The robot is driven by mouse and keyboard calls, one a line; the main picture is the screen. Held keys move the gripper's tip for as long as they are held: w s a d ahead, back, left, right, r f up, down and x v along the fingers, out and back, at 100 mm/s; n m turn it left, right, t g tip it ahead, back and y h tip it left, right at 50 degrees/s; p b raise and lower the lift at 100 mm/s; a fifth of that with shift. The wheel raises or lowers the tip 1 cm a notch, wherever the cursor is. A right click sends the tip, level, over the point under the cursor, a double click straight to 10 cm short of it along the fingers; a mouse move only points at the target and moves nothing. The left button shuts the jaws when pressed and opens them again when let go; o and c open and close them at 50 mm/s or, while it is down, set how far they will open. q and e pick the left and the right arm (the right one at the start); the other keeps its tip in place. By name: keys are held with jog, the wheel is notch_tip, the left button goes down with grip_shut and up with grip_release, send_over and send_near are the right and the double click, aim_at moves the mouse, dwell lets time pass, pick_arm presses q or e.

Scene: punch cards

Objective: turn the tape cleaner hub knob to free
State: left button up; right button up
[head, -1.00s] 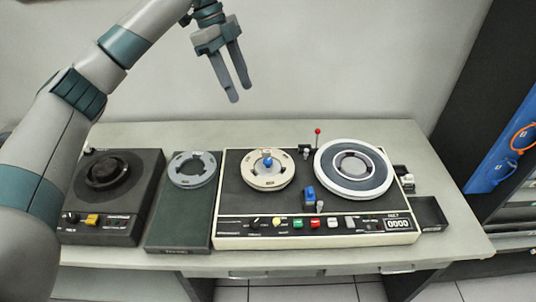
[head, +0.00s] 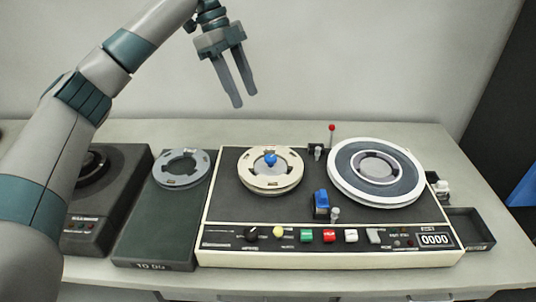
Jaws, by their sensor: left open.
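The tape cleaner (head: 225,215) is a cream box with a black top on the table. Its left hub carries a cream reel (head: 258,182) with a blue hub knob (head: 270,159) at the centre. The knob is small, and its turned position cannot be told. A larger white-rimmed reel (head: 402,188) sits on the right hub. My left gripper (head: 242,98) is open and empty, with its fingers pointing down. It shows above and behind the cleaner, up and left of the blue knob and apart from it. My right gripper is not in view.
A dark green slab with a grey empty reel (head: 182,168) stands left of the cleaner, beside a dark machine (head: 85,228). A red-tipped lever (head: 332,128) rises at the cleaner's back. A black tray (head: 470,232) sits at its right. Free table lies behind.

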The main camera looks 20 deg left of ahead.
aim_at(270, 156)
pick_arm(q)
jog(key=shift+f, duration=0.1)
jog(key=p+x, duration=0.2)
jog(key=x, duration=1.4)
jog(key=shift+f, duration=0.15)
jog(key=shift+d+f, duration=0.2)
jog(key=shift+f, duration=0.2)
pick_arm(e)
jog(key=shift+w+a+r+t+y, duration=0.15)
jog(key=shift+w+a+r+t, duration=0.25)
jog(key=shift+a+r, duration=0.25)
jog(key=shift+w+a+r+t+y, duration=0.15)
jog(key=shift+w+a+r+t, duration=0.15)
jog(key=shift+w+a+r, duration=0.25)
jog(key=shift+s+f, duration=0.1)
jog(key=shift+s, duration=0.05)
